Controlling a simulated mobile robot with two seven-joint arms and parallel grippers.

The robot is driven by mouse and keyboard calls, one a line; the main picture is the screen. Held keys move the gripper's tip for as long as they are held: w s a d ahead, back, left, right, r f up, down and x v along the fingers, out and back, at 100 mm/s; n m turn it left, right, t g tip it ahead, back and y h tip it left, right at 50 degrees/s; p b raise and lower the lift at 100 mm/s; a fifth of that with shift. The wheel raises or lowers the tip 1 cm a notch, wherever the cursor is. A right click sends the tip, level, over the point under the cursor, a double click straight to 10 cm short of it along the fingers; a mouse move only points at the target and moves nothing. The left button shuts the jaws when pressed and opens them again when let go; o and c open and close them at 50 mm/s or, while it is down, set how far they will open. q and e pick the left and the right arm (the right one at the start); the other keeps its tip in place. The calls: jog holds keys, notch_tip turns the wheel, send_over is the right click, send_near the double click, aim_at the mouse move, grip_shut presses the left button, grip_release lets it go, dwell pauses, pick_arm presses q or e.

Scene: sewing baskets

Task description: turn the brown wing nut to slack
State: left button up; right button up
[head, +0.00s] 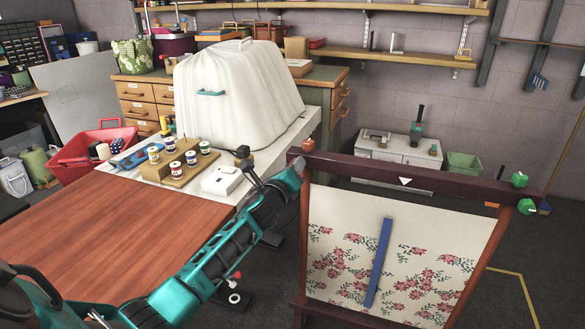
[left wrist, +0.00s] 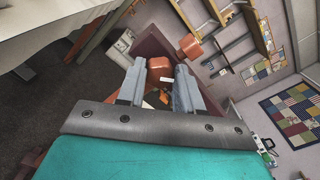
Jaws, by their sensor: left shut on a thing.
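An embroidery frame stands at the right with a dark top bar (head: 385,172) and a floral cloth (head: 335,235). One orange-brown nut (head: 308,145) shows at the bar's left end in the head view. In the left wrist view, one orange-brown nut (left wrist: 160,66) sits between my fingertips and a second one (left wrist: 190,46) lies just beyond. My left gripper (head: 298,165) reaches the bar's left end and is shut on the nearer nut; it also shows in the left wrist view (left wrist: 158,80). The gripper hides that nut in the head view. My right gripper is not in view.
Two green nuts (head: 520,180) are at the bar's right end. A blue strip (head: 378,262) lies against the cloth. Left of the frame, a white table holds thread spools (head: 177,170) and a white covered machine (head: 235,95). A brown tabletop (head: 110,235) lies beside my left arm.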

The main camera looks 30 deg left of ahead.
pick_arm(q)
jog(key=shift+d+f+n+p, duration=0.15)
jog(key=shift+n+p, duration=1.35)
jog(key=shift+n, duration=5.5)
jog(key=shift+a+f+n+p, duration=0.15)
jog(key=shift+n+p, duration=1.3)
jog(key=shift+n, duration=5.55)
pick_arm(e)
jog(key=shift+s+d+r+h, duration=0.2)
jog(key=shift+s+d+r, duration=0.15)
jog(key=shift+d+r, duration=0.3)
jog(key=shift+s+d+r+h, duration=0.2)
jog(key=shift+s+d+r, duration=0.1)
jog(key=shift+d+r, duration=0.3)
pick_arm(q)
jog(key=shift+d+n, duration=0.15)
jog(key=shift+n, duration=0.15)
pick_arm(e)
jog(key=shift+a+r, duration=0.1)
pick_arm(q)
jog(key=o, duration=1)
jog(key=shift+o, duration=0.2)
